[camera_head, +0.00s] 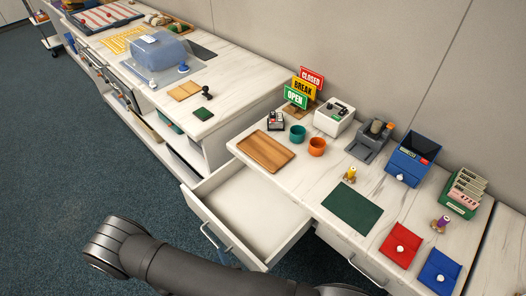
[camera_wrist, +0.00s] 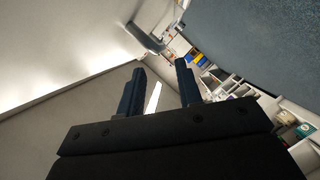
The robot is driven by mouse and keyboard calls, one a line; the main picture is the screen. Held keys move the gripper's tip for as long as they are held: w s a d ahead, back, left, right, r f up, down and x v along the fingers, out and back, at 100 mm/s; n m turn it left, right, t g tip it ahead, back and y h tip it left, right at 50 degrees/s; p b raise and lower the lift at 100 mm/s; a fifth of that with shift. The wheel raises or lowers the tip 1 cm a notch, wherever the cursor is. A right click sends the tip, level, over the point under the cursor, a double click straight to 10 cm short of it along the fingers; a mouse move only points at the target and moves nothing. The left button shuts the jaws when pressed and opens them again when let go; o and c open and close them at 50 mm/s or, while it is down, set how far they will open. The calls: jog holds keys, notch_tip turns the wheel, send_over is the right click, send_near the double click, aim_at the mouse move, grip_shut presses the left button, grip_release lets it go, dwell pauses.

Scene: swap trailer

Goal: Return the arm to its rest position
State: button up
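My gripper (camera_wrist: 161,92) shows in the wrist view with its two dark fingers spread apart and nothing between them. It points toward the ceiling and wall, away from the counter. In the head view my dark arm lies along the bottom edge, in front of the counter. The gripper itself cannot be made out there.
An empty drawer (camera_head: 207,194) stands pulled out of the counter, close to my arm. The counter (camera_head: 312,190) holds a wooden board (camera_head: 266,151), cups, signs, a green mat (camera_head: 352,206) and red and blue pouches. Open floor (camera_head: 60,185) lies at the left.

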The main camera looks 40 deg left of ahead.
aim_at(214, 244)
jog(key=x, duration=0.7)
jog(key=shift+w+a, duration=0.1)
jog(key=shift+a, duration=0.05)
jog(key=shift+w, duration=0.15)
jog(key=v, duration=0.6)
jog(key=shift+s+d, duration=0.25)
jog(key=shift+s, duration=0.05)
dwell(0.3)
dwell(0.5)
